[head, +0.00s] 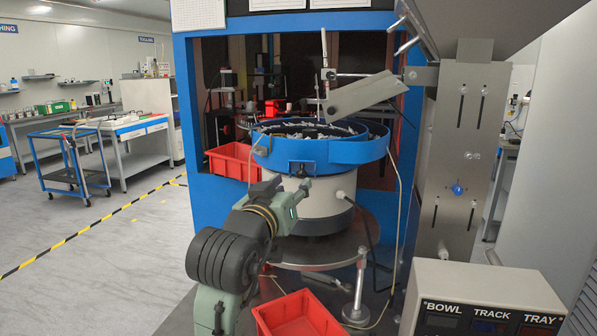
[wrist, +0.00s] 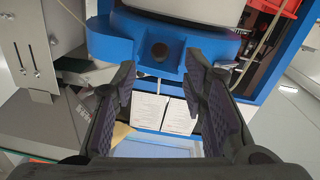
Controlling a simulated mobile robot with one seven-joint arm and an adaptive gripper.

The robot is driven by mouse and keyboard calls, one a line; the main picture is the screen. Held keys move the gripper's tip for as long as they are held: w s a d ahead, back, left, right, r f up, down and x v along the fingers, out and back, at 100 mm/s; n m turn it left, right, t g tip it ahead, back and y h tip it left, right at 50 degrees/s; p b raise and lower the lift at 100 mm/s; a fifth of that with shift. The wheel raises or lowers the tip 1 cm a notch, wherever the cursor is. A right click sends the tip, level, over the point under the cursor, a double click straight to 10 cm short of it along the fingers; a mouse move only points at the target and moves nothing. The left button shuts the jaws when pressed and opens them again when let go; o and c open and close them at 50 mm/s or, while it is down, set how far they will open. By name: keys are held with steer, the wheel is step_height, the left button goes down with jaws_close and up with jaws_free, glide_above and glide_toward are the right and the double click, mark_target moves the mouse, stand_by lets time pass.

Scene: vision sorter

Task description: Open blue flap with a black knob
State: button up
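My gripper (wrist: 160,72) is open, with one finger on each side of the knob in the wrist view. I cannot tell whether either finger touches it. In the head view my gripper (head: 302,188) is just below the blue rim and partly hides the base.
A red bin (head: 232,161) stands left of the bowl and another red bin (head: 298,316) is at the front. A control box (head: 482,300) labelled BOWL, TRACK and TRAY is at lower right. A metal bracket plate (head: 470,150) rises on the right.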

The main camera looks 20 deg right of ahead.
mark_target(300, 176)
steer(key=p+x, duration=0.1)
steer(key=x, duration=0.4)
steer(key=shift+w+d, duration=0.15)
steer(key=shift+c, duration=0.5)
jaws_close()
